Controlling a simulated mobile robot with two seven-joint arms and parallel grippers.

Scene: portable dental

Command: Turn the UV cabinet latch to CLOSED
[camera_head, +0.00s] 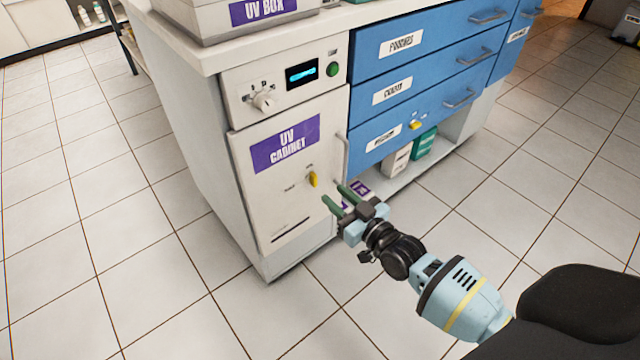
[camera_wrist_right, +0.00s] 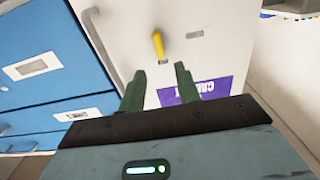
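The UV cabinet (camera_head: 255,205) is a white door with a purple label (camera_head: 286,144). Its yellow latch (camera_head: 313,180) stands roughly upright, beside small labels above and to its left that are too small to read. The latch also shows in the right wrist view (camera_wrist_right: 158,45), beyond the fingers. My right gripper (camera_head: 334,195) is open, with two green fingers in front of the door just right of and below the latch. In the right wrist view the gripper (camera_wrist_right: 160,80) is empty and apart from the latch. My left gripper is out of view.
A vertical door handle (camera_head: 342,158) stands out at the cabinet's right edge. Above are a knob (camera_head: 263,101), display (camera_head: 302,74) and green button (camera_head: 333,69). Blue drawers (camera_head: 420,85) with handles lie to the right. The tiled floor (camera_head: 130,270) in front is clear.

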